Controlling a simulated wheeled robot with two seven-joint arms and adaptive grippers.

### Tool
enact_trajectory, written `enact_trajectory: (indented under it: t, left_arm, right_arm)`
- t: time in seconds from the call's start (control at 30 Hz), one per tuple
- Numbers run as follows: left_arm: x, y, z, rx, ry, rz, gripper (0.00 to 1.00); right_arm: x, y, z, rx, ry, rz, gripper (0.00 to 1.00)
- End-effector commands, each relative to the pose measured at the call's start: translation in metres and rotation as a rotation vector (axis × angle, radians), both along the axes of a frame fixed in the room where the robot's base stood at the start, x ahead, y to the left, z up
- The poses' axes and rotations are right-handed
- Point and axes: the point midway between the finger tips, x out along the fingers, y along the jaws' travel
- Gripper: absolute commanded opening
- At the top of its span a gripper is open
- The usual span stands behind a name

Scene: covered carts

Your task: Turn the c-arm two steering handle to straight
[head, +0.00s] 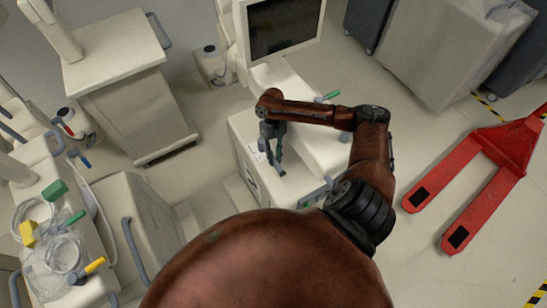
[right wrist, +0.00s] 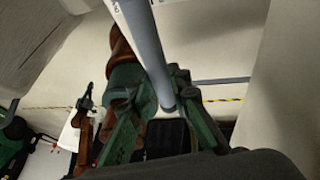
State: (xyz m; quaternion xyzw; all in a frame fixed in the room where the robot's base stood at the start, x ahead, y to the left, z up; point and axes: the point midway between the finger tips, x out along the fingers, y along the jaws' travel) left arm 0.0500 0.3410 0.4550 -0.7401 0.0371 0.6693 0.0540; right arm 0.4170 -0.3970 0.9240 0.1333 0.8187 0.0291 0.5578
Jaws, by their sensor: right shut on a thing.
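The c-arm unit (head: 305,125) is a pale cart in the middle of the head view, with a screen (head: 283,25) behind it. My right gripper (head: 273,150) reaches down over its top. In the right wrist view, my right gripper (right wrist: 165,120) has its green fingers around the lower end of a grey bar, the steering handle (right wrist: 147,45). The gripper is shut on it. The handle's exact angle to the cart is hard to tell. What looks like my left gripper (right wrist: 87,97) shows small at the left of the wrist view; its jaw state is unclear.
A red pallet jack (head: 455,180) lies on the floor at right. Covered carts (head: 445,45) stand at the upper right. A pale cabinet (head: 120,90) stands at the upper left. Carts with tubing (head: 60,255) crowd the lower left. Floor is free between the c-arm unit and pallet jack.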

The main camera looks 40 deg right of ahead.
Motion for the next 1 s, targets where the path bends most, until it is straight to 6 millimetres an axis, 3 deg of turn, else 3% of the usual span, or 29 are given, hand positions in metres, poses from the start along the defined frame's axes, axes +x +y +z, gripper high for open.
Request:
enact_trajectory:
  t: [0.1, 0.13, 0.37, 0.73, 1.0]
  left_arm:
    - [0.0, 0.0, 0.0, 0.0, 0.0, 0.0, 0.0]
    - [0.0, 0.0, 0.0, 0.0, 0.0, 0.0, 0.0]
    - [-0.001, 0.0, 0.0, 0.0, 0.001, 0.0, 0.0]
    - [-0.005, 0.001, 0.0, 0.002, 0.007, 0.001, 0.0]
    - [-0.003, 0.0, 0.0, 0.0, 0.004, 0.001, 0.0]
  right_arm:
    - [-0.001, -0.004, -0.001, -0.009, 0.003, 0.0, 0.0]
    - [-0.001, -0.004, -0.001, -0.009, 0.003, 0.0, 0.19]
    - [0.0, -0.003, 0.0, -0.007, 0.002, 0.0, 0.35]
    - [0.003, -0.002, 0.005, -0.003, -0.001, 0.0, 0.35]
    - [0.02, -0.015, 0.048, -0.005, -0.003, -0.001, 0.35]
